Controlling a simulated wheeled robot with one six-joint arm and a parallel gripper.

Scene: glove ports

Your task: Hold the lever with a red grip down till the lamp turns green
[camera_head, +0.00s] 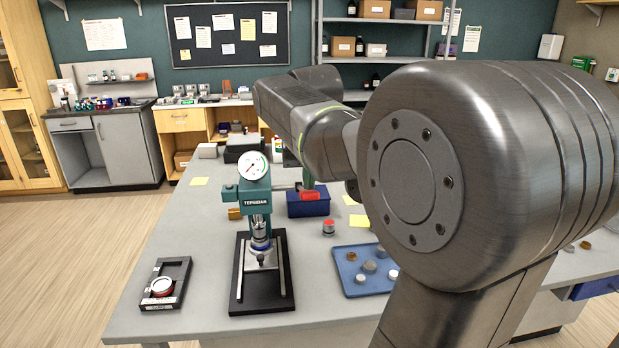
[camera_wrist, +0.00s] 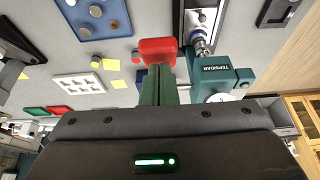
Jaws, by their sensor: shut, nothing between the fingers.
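The teal press (camera_head: 257,200) with a round dial on top stands on a black base on the grey table; it also shows in the wrist view (camera_wrist: 212,72). The red grip (camera_head: 316,193) is to the right of the press, above a blue box; in the wrist view it is a red block (camera_wrist: 157,46). My gripper (camera_head: 307,184) is shut and empty, its green fingers pointing down at the red grip. In the wrist view the fingertips (camera_wrist: 160,68) overlap the grip's near edge; I cannot tell whether they touch. I cannot make out a lamp for certain.
The blue box (camera_head: 306,208) sits below the grip. A red-topped cylinder (camera_head: 328,228) and a blue tray (camera_head: 348,280) with several round pieces lie nearby. A dark fixture (camera_head: 170,290) is at the front left. My arm hides much of the table's right side.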

